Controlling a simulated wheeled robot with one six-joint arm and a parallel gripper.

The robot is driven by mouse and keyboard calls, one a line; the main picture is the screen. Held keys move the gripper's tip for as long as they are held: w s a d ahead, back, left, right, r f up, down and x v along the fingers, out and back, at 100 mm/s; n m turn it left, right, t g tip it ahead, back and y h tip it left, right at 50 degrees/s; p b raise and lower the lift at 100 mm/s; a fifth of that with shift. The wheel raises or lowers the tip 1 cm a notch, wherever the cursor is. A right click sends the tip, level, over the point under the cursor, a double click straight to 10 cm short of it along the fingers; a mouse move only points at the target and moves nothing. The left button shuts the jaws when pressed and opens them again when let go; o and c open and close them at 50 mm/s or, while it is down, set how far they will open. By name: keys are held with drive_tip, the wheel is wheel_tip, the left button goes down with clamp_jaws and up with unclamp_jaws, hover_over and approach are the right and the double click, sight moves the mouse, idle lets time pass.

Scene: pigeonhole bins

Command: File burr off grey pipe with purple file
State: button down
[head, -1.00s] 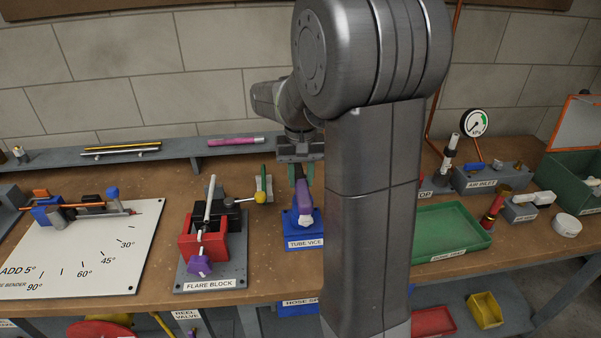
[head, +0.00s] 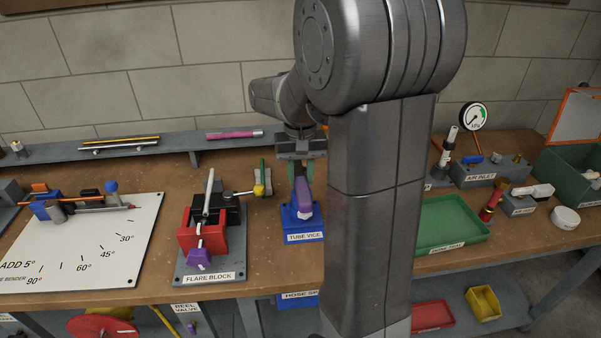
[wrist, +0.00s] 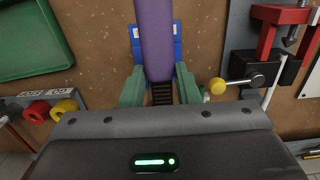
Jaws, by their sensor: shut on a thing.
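My gripper (head: 302,168) has green fingers and points down over the blue tube vice (head: 303,238) at the middle of the bench. It is shut on the purple file (head: 304,193). In the wrist view, the file (wrist: 156,38) runs from the top edge down between the green fingertips (wrist: 160,92). The blue vice (wrist: 176,34) shows behind it on both sides. A small pale spot shows at the vice under the file; I cannot tell whether it is the grey pipe's end. The file and fingers hide the vice's middle, so the burr and any contact cannot be made out.
The flare block (head: 210,277), with a pale rod and purple knob, stands left of the vice. A yellow-knobbed lever (head: 259,190) lies between them. A green tray (head: 452,222) is right, partly behind my arm. Rods (head: 118,147) and a magenta tube (head: 235,134) lie on the back shelf.

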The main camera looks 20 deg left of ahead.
drive_tip(key=shift+f, duration=0.45)
drive_tip(key=shift+r, duration=0.1)
